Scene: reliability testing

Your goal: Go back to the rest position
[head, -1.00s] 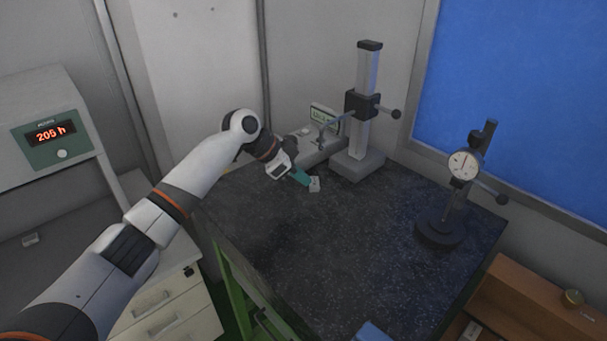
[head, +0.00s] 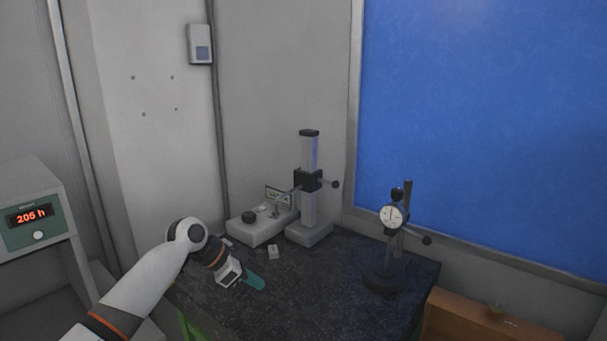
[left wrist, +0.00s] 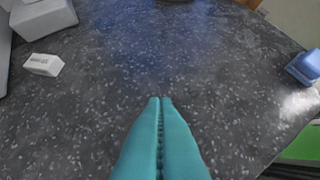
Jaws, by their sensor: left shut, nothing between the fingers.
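My left gripper (head: 255,282) has teal fingers and is above the left part of the dark speckled table (head: 320,285). In the left wrist view its fingers (left wrist: 160,100) are pressed together with nothing between them. A small white block (head: 273,252) lies on the table just beyond the fingers. It also shows at the left of the left wrist view (left wrist: 43,64), apart from the fingers. My right gripper is in neither view.
A height-gauge stand (head: 309,185) and a white device with a small screen (head: 258,226) stand at the back of the table. A dial gauge on a stand (head: 392,217) is at the right. A blue object (left wrist: 304,67) lies near the table edge. The table's middle is clear.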

